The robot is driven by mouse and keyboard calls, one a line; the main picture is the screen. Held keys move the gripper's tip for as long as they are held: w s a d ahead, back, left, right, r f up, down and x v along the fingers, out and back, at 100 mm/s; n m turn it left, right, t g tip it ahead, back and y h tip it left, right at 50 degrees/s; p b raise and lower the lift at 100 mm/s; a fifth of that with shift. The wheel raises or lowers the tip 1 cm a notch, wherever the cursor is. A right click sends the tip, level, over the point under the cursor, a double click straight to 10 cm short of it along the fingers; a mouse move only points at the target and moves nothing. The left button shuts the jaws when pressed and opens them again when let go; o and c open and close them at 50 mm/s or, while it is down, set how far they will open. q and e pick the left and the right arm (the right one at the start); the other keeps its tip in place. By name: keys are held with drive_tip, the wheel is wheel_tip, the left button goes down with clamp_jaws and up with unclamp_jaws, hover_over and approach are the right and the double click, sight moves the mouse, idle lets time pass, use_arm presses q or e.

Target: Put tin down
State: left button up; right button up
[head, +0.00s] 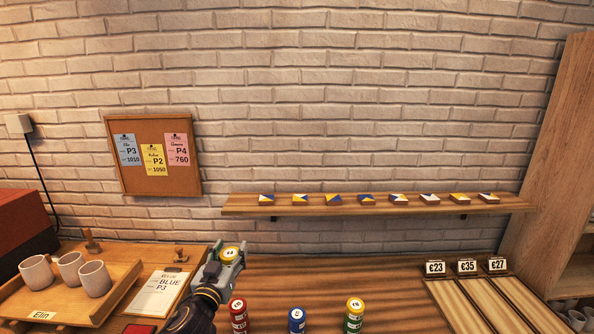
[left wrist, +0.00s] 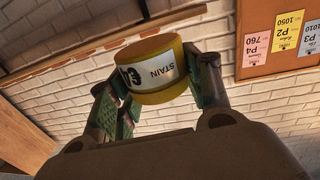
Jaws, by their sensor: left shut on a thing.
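A small yellow tin (head: 230,254) with a white label is held in my left gripper (head: 224,268), above the wooden table (head: 340,272). In the left wrist view the same tin (left wrist: 152,68) sits between the two fingers, and its label reads "STAIN". My left gripper is shut on it. My right gripper is not in view.
A tray (head: 70,312) with three mugs (head: 70,270) and a paper sheet (head: 158,292) lie left of the gripper. A wall shelf (head: 380,208) holds several small patterned blocks. Price signs (head: 467,266) stand at right. The table's middle back is clear.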

use_arm(q)
drive_tip(key=s+a+f, duration=0.2)
drive_tip(key=s+f, duration=0.1)
drive_tip(key=f, duration=0.4)
drive_tip(key=s+a+f+n+y, duration=0.1)
drive_tip(key=s+f, duration=0.3)
drive_tip(key=f, duration=0.4)
drive_tip(key=shift+s+a+f+y, duration=0.15)
drive_tip(key=shift+a+y, duration=0.15)
drive_tip(key=shift+a, duration=0.05)
drive_tip(key=s+f, duration=0.4)
drive_tip(key=f, duration=0.1)
drive_tip(key=shift+s+f, duration=0.3)
drive_tip(key=shift+f, duration=0.1)
idle(0.7)
idle(1.9)
